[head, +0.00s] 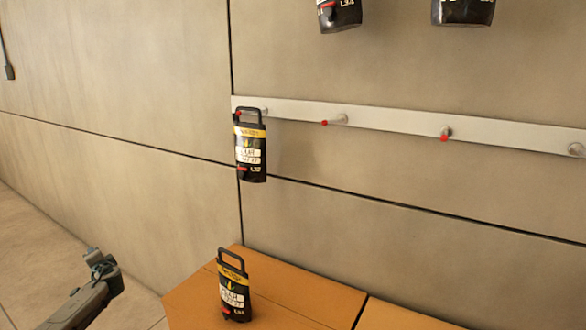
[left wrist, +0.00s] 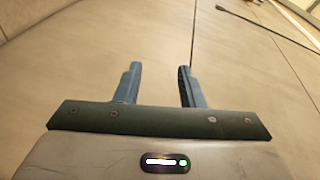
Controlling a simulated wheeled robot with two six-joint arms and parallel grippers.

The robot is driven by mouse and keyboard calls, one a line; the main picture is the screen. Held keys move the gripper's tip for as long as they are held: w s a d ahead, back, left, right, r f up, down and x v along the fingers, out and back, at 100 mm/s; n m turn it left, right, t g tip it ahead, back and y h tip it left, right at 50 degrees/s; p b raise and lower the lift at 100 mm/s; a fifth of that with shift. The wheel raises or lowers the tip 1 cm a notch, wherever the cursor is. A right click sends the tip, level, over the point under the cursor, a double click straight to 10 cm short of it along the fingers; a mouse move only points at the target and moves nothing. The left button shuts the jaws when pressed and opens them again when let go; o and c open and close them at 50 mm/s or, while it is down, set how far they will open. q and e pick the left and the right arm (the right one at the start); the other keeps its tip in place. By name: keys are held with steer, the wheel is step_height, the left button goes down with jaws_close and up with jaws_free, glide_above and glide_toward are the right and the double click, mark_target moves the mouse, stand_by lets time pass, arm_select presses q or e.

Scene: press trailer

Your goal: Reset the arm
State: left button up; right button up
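My left gripper (head: 102,264) is at the lower left of the head view, left of the orange box and apart from everything. In the left wrist view its two fingers (left wrist: 158,85) stand apart with nothing between them, facing the bare wall. My right gripper is in neither view. A black device with a yellow band and a top handle (head: 250,152) hangs by its handle from the leftmost peg of the wall rail. A similar black device (head: 234,288) stands upright on the orange box.
The pale wall rail (head: 400,122) has several pegs, some with red tips; those right of the hanging device are bare. Two more black devices (head: 340,14) (head: 463,11) are cut off at the top. The orange box top (head: 290,293) is otherwise clear. Open floor (head: 35,235) lies left.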

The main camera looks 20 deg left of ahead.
arm_select(q)
steer(key=s+a+f+m+g+h, duration=0.25)
steer(key=s+f+h, duration=0.35)
steer(key=s+f, duration=2.05)
steer(key=s+d+f+n+g+h, duration=0.15)
steer(key=s+d+f, duration=0.25)
steer(key=d+f, duration=0.9)
steer(key=s+d+f+h, duration=0.4)
steer(key=d+f, duration=0.6)
steer(key=d, duration=0.7)
steer(key=s+d+f+h, duration=0.1)
steer(key=d+f, duration=0.2)
steer(key=d, duration=0.8)
steer(key=s+d+f+n+h, duration=0.1)
steer(key=d+f, duration=0.2)
steer(key=d, duration=0.8)
steer(key=s+d+f+n+h, duration=0.1)
steer(key=s+d+f, duration=0.1)
steer(key=d, duration=0.9)
steer(key=shift+d+f, duration=0.2)
steer(key=shift+f, duration=0.35)
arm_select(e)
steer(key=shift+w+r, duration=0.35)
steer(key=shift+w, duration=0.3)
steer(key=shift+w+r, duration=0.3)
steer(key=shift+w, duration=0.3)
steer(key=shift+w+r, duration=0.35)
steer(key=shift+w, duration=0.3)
